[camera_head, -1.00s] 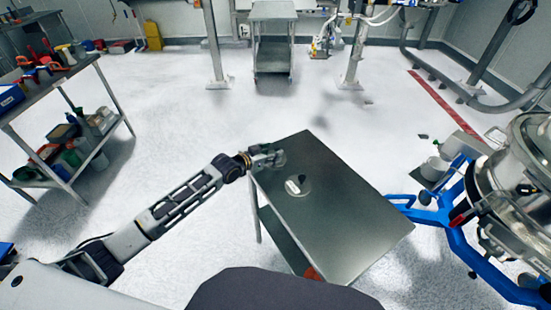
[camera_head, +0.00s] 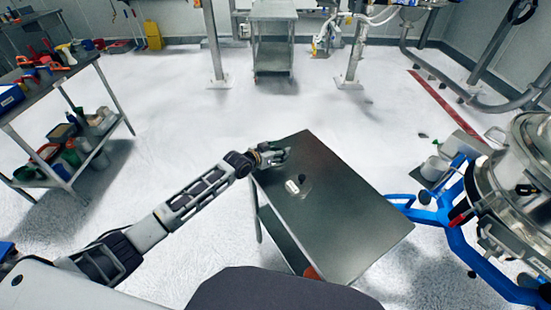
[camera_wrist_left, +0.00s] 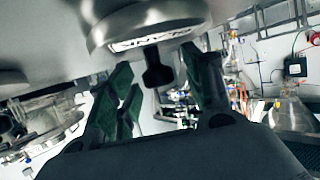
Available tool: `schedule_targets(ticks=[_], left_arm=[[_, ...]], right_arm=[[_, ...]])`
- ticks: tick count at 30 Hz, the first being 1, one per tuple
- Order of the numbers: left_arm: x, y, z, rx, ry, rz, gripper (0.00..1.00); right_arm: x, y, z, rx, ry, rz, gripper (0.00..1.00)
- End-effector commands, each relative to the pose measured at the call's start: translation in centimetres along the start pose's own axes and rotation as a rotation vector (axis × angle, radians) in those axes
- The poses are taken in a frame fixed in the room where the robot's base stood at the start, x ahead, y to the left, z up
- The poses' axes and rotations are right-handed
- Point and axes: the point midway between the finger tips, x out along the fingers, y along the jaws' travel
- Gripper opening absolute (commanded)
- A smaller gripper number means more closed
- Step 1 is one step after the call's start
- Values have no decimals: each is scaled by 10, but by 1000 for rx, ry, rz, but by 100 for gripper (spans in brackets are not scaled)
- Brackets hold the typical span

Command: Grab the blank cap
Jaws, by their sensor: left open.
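The blank cap (camera_head: 293,187) is a round metallic piece with a white label and a small dark knob. It lies on the left part of the steel table (camera_head: 340,220). My left gripper (camera_head: 279,155) is open near the table's far left edge, a little beyond the cap in the head view. In the left wrist view, the cap (camera_wrist_left: 150,22) appears at the top with part of its lettering visible. Its black knob shows between the two green fingers of the left gripper (camera_wrist_left: 157,65), with visible gaps on both sides. My right gripper is not in view.
A large steel vessel (camera_head: 520,190) on a blue wheeled frame (camera_head: 455,240) stands right of the table. A shelf (camera_head: 75,70) with bottles and tools is at the left. A steel cart (camera_head: 273,35) stands at the back. The tabletop around the cap is mostly clear.

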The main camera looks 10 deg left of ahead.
Motion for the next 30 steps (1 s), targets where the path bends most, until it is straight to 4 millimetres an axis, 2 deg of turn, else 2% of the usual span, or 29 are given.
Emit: schedule_targets(ticks=[3,12,15,24,30], left_arm=[[0,0,0,0,0,0,48],[0,0,0,0,0,0,9],[0,0,0,0,0,0,0],[-1,0,-2,0,2,0,0],[-5,0,-14,0,2,0,0]], right_arm=[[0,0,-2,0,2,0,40],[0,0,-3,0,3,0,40],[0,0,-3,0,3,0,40],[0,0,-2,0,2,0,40],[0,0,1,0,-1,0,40]])
